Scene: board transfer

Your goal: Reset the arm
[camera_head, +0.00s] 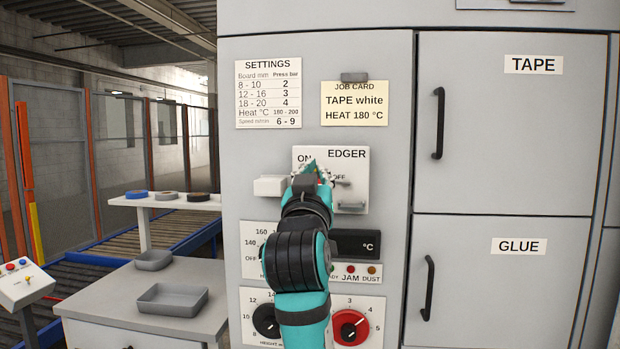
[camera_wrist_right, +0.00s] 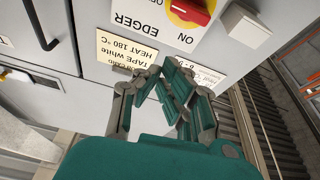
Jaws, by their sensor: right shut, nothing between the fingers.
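My right arm rises in front of the grey machine front, with its gripper (camera_head: 312,170) before the EDGER panel (camera_head: 356,163). In the wrist view, the right gripper (camera_wrist_right: 172,85) has its teal fingers shut with nothing between them. The wrist view shows a red rotary switch (camera_wrist_right: 190,10) on a yellow base, beside the word ON; the fingers look apart from it. In the head view my gripper hides most of that switch. My left gripper is in neither view.
A light box (camera_head: 270,186) juts out left of the EDGER panel. Below are a dark display (camera_head: 354,243) and a red knob (camera_head: 350,327). Cupboard doors TAPE (camera_head: 510,130) and GLUE (camera_head: 500,285) are closed. A counter (camera_head: 125,295) at left bears grey trays (camera_head: 172,301).

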